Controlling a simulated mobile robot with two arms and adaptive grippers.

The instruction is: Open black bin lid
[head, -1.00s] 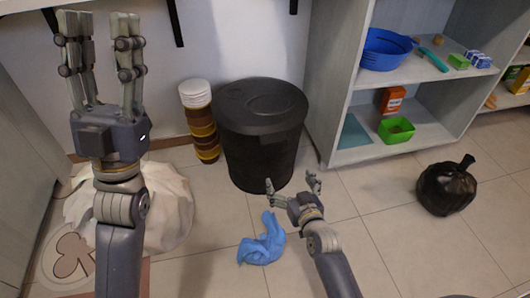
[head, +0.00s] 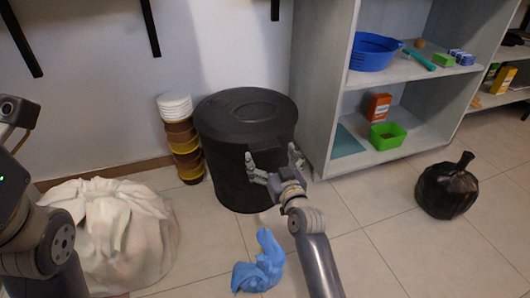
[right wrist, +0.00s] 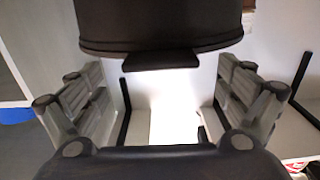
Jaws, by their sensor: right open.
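The black bin (head: 238,168) stands on the floor against the back wall, with its round black lid (head: 247,108) on top and closed. In the right wrist view, the black lid's rim (right wrist: 160,32) and a flat black tab (right wrist: 160,61) appear at the top, between and beyond the open fingers (right wrist: 160,85). I cannot tell whether a finger touches the bin. Only links of my left arm show at the left edge; its gripper is out of view.
A stack of brown and white containers (head: 181,140) stands left of the bin, with a white sack (head: 115,232) in front. A grey shelf unit (head: 316,95) is close on the right.

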